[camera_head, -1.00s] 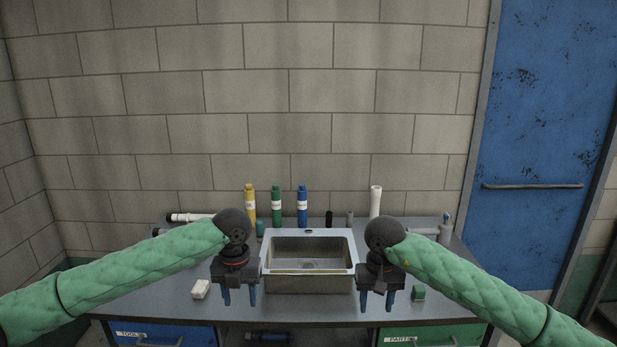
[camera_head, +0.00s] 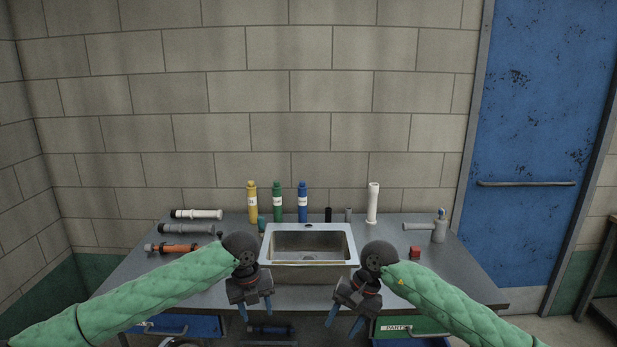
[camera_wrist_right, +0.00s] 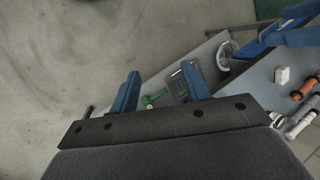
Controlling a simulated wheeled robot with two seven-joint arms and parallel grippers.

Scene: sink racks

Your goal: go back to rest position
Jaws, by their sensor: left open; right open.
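My left gripper (camera_head: 256,310) hangs open in front of the workbench, left of centre, fingers pointing down. My right gripper (camera_head: 343,328) is open on the other side, tilted, its fingers pointing down and to the left. Nothing is between the fingers of either in the head view. In the right wrist view, the right gripper (camera_wrist_right: 160,78) shows its two blue fingers apart, with drawer contents and floor far beyond them. Both grippers are below and in front of the sink (camera_head: 310,270), apart from it.
The workbench (camera_head: 460,285) carries yellow (camera_head: 252,202), green (camera_head: 277,202) and blue (camera_head: 302,202) bottles, a white tube (camera_head: 373,203), a red block (camera_head: 415,252) and an orange-grey pipe (camera_head: 172,248). Drawers at the front are blue (camera_head: 195,326) and green (camera_head: 415,326).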

